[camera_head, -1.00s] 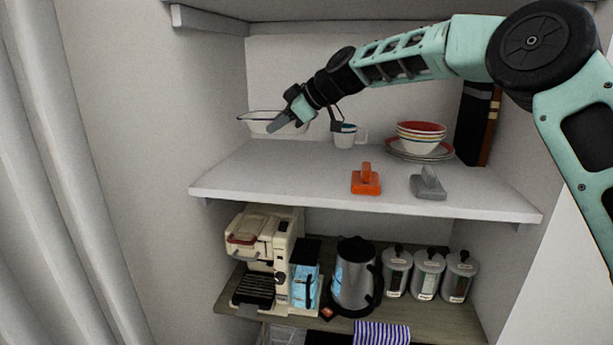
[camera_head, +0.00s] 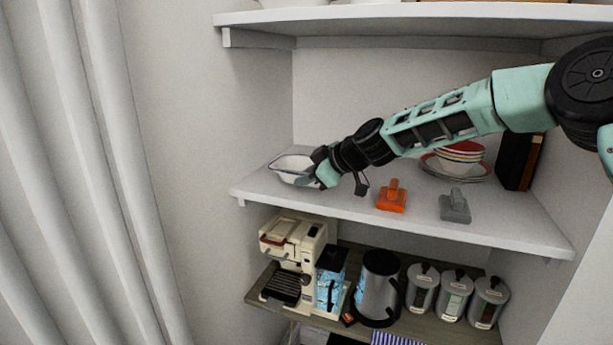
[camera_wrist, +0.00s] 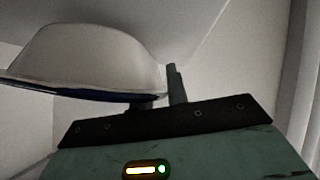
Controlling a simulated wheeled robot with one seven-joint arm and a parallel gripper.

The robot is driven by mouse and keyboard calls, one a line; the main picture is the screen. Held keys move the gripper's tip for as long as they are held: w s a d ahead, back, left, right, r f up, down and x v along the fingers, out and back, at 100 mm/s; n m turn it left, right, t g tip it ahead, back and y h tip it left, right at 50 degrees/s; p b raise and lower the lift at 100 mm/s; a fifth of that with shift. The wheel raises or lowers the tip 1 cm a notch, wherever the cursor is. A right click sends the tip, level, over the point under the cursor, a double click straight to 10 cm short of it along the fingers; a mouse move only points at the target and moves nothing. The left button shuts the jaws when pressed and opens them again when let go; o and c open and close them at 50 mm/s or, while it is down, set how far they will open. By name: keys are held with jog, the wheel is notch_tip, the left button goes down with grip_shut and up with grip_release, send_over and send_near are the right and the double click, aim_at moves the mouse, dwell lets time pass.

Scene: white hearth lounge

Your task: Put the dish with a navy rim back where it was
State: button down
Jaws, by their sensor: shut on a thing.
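The white dish with a navy rim (camera_head: 291,166) is at the left end of the upper white shelf (camera_head: 420,215) in the head view. My gripper (camera_head: 312,178) is shut on the right side of its rim. In the wrist view the dish (camera_wrist: 85,58) fills the upper left, its dark blue rim along the lower edge, with my gripper (camera_wrist: 160,92) at its right end. The dish looks low over the shelf; I cannot tell whether it touches. Part of its right side is hidden by my gripper.
An orange block with a handle (camera_head: 391,197) and a grey one (camera_head: 455,207) stand near the shelf's front edge. Stacked bowls (camera_head: 460,152) on plates and dark books (camera_head: 517,160) stand at the right. Below are a coffee machine (camera_head: 293,255), a kettle (camera_head: 377,285) and several canisters (camera_head: 454,295).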

jog(key=shift+f, duration=0.5)
jog(key=c, duration=1.4)
grip_release()
jog(key=shift+d, duration=0.15)
